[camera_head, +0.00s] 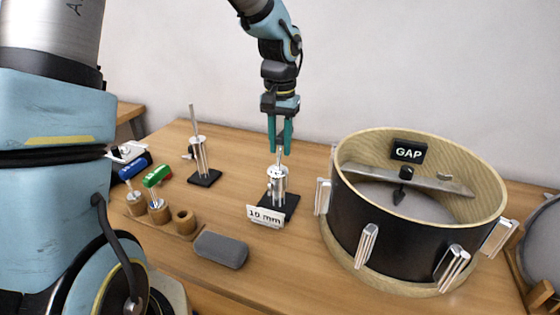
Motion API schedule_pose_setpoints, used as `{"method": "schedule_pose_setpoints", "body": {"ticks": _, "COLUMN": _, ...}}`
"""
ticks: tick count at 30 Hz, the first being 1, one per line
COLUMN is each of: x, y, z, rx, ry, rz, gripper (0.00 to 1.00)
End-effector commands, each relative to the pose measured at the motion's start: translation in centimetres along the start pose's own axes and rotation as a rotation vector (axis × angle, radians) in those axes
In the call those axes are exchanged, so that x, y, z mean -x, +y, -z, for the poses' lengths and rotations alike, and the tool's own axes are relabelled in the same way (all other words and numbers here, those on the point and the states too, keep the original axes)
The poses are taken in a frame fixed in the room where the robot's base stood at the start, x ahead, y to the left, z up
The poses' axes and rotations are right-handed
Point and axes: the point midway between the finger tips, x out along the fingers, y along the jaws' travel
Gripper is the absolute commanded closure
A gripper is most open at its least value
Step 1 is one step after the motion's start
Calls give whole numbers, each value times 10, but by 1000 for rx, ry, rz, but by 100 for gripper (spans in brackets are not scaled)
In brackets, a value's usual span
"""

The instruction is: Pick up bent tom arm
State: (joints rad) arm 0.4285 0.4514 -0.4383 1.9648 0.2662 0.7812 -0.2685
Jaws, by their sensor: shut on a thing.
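My gripper (279,150) points straight down with its teal fingers shut on the top of a thin metal rod. The rod rises from a silver metal fitting (278,180) that stands on a black base (284,207) marked "10 mm". A second silver fitting (200,155) with a longer, slightly tilted rod stands on its own black base (204,178) to the left. I cannot tell from this view which of the two is the bent tom arm, as no clear bend shows. The fingers hide the rod's top end.
A wooden holder (165,225) with blue- and green-handled tools is at left. A grey case (221,250) lies in front.

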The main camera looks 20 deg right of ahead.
Motion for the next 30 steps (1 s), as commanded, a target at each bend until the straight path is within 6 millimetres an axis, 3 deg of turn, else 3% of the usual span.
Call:
{"method": "schedule_pose_setpoints", "body": {"ticks": 3, "x": 0, "y": 0, "z": 0, "rx": 0, "ry": 0, "rz": 0, "gripper": 100}}
{"method": "schedule_pose_setpoints", "body": {"ticks": 30, "x": 0, "y": 0, "z": 0, "rx": 0, "ry": 0, "rz": 0, "gripper": 100}}
